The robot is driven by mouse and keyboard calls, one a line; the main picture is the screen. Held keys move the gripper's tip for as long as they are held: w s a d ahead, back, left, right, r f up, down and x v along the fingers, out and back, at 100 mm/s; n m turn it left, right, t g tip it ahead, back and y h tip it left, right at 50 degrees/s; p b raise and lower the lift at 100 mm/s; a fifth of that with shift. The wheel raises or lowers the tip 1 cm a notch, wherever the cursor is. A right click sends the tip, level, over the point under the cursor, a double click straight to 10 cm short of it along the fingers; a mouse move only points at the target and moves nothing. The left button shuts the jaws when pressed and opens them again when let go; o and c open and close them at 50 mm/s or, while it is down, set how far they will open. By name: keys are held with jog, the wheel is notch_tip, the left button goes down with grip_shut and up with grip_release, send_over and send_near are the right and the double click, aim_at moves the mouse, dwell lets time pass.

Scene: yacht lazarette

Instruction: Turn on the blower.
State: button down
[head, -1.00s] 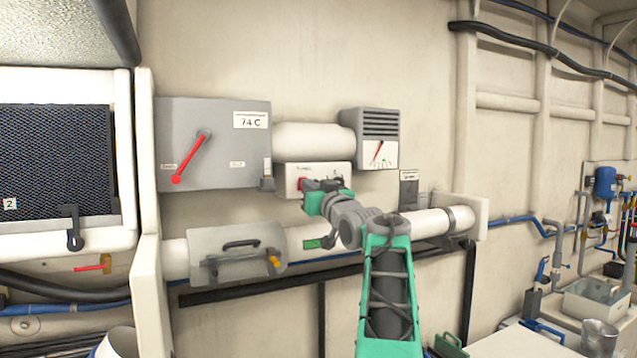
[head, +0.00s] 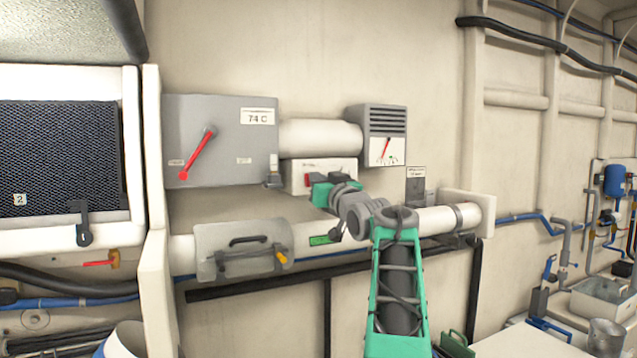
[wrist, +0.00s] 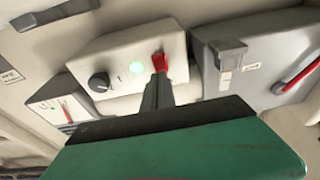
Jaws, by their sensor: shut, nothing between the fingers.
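The blower's white switch box (head: 298,173) is on the wall below the white duct, partly hidden by my gripper (head: 316,181) in the head view. The wrist view shows the box (wrist: 120,50) up close. On its face are a black knob (wrist: 98,82), a round green lamp (wrist: 137,68) that looks lit, and a red switch (wrist: 160,61). My gripper (wrist: 158,78) is shut and empty, its tips right at the red switch. Whether they touch it, I cannot tell. The red switch also shows at the box's left in the head view (head: 308,180).
A grey box (head: 230,140) with a red lever (head: 198,153) and a "74 C" label is at the left. A vented gauge box (head: 383,135) is at the right.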

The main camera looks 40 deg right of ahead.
jog(key=s+a+r+b, duration=0.1)
jog(key=s+a, duration=0.1)
jog(key=s, duration=0.4)
jog(key=s+a+r+b, duration=0.2)
jog(key=s, duration=0.4)
jog(key=shift+r+b, duration=0.25)
jog(key=shift+b, duration=0.05)
